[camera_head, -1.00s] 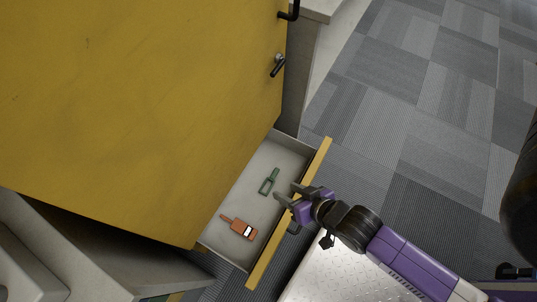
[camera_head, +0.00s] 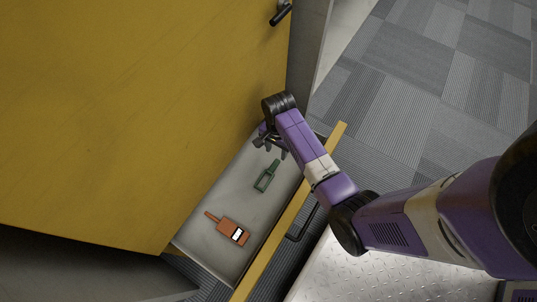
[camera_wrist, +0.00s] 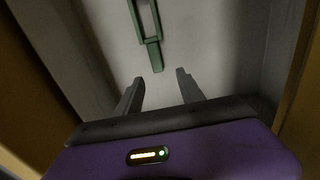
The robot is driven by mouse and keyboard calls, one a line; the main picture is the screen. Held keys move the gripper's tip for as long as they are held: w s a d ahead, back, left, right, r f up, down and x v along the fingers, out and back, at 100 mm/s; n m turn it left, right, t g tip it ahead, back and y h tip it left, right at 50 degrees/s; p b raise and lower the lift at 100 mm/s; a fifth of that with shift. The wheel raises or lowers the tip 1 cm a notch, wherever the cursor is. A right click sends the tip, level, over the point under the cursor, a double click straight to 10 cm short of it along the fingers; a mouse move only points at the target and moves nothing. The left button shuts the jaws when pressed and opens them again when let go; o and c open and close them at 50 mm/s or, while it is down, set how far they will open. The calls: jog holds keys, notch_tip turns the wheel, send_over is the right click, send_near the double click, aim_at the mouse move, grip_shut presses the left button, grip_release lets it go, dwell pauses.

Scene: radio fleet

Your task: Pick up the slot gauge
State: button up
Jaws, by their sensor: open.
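The slot gauge is most likely the green flat tool (camera_head: 267,177) with a rectangular opening and a handle, lying in the open drawer (camera_head: 198,240). It also shows at the top of the wrist view (camera_wrist: 149,35), its handle end pointing toward my fingers. My gripper (camera_head: 270,145) is over the far end of the drawer, just beyond the handle end. In the wrist view my gripper (camera_wrist: 159,92) is open and empty. The handle tip sits just ahead of the gap between the fingers, and nothing is gripped.
An orange handheld device (camera_head: 232,231) with a white label lies in the near part of the drawer. The yellow drawer front (camera_head: 290,215) and grey side walls border the space. A large yellow panel (camera_head: 130,110) stands close on the left.

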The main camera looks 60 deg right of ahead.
aim_at(277, 161)
jog(key=shift+s+f+b, duration=0.15)
jog(key=shift+f+b, duration=0.95)
jog(key=shift+f, duration=0.7)
jog(key=shift+s+f+b, duration=0.15)
jog(key=shift+f+b, duration=0.95)
jog(key=shift+f, duration=0.65)
grip_shut()
